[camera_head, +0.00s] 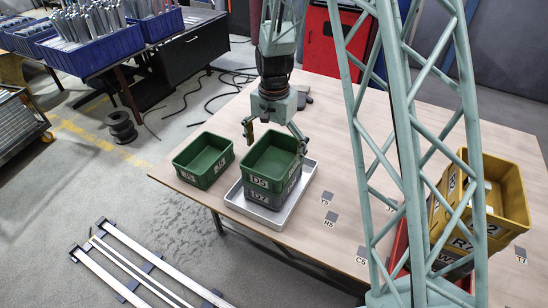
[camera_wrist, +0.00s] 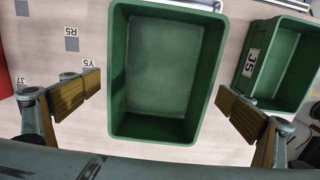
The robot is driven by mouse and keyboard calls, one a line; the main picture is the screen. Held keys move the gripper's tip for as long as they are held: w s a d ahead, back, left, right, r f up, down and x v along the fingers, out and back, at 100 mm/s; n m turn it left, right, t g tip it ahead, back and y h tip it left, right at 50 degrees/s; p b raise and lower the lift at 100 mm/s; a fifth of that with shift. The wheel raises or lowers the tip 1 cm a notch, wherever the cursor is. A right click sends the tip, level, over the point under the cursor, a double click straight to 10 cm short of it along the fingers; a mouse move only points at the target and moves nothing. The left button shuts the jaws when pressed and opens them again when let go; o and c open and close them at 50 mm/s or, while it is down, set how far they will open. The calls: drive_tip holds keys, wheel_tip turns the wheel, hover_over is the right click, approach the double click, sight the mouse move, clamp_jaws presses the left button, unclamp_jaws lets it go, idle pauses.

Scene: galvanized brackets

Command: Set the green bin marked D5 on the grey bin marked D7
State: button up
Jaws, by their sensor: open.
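The green bin marked D5 (camera_head: 262,181) sits upright on the grey bin marked D7 (camera_head: 258,196). The two look aligned and stand in a light metal tray (camera_head: 266,217) on the table. The green bin's empty inside also shows in the wrist view (camera_wrist: 165,75), where the grey bin is hidden beneath it. My gripper (camera_head: 273,142) is open above the stack. In the wrist view my fingers (camera_wrist: 160,93) stand wide apart, one on each side of the green bin, with a gap on both sides.
Another green bin, its label reading like J5 (camera_head: 203,158), stands just left of the tray. A yellow bin (camera_head: 497,193) on a grey bin stands at the right, partly behind green lattice struts (camera_head: 405,110). Marked grey squares (camera_head: 331,216) lie on bare table between.

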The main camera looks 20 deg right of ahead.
wheel_tip(320, 180, up, 7)
drive_tip(key=p, duration=0.1)
drive_tip(key=shift+r, duration=0.2)
drive_tip(key=shift+r, duration=0.1)
idle(0.8)
drive_tip(key=s+r+n+t, duration=0.1)
drive_tip(key=s+r+n, duration=0.1)
drive_tip(key=s+r, duration=0.75)
drive_tip(key=s+r+n+t, duration=0.1)
drive_tip(key=s+r+n, duration=0.1)
drive_tip(key=s+r, duration=0.8)
drive_tip(key=s+r+n+t, duration=0.1)
drive_tip(key=s+r, duration=0.4)
drive_tip(key=s, duration=0.5)
drive_tip(key=s+r+n, duration=0.4)
drive_tip(key=s+r, duration=0.1)
drive_tip(key=s, duration=0.6)
drive_tip(key=shift+s+t, duration=0.15)
drive_tip(key=shift+t, duration=0.25)
